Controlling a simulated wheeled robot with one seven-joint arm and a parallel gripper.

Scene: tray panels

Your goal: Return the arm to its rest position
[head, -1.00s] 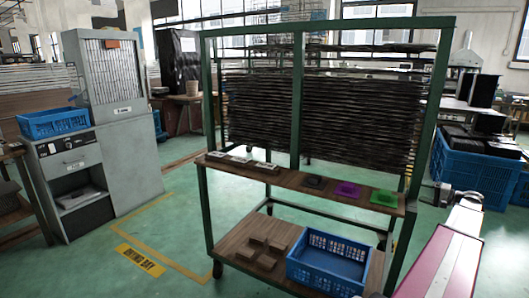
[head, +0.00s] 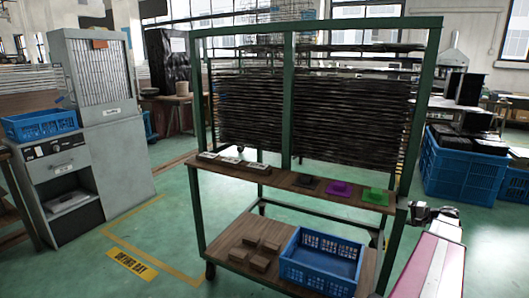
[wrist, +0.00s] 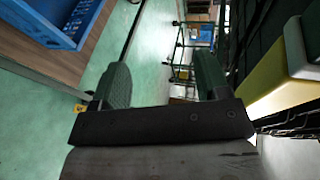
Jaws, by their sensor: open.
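My gripper (head: 432,212) is at the right side of the head view, just right of the green-framed rack (head: 287,110), around the height of its wooden ledge (head: 300,182). Whether the gripper touches the rack cannot be told.
A blue crate (head: 320,262) and brown blocks (head: 250,242) sit on the lower shelf. Blue crates (head: 460,172) stand at right. Floor at left front is clear.

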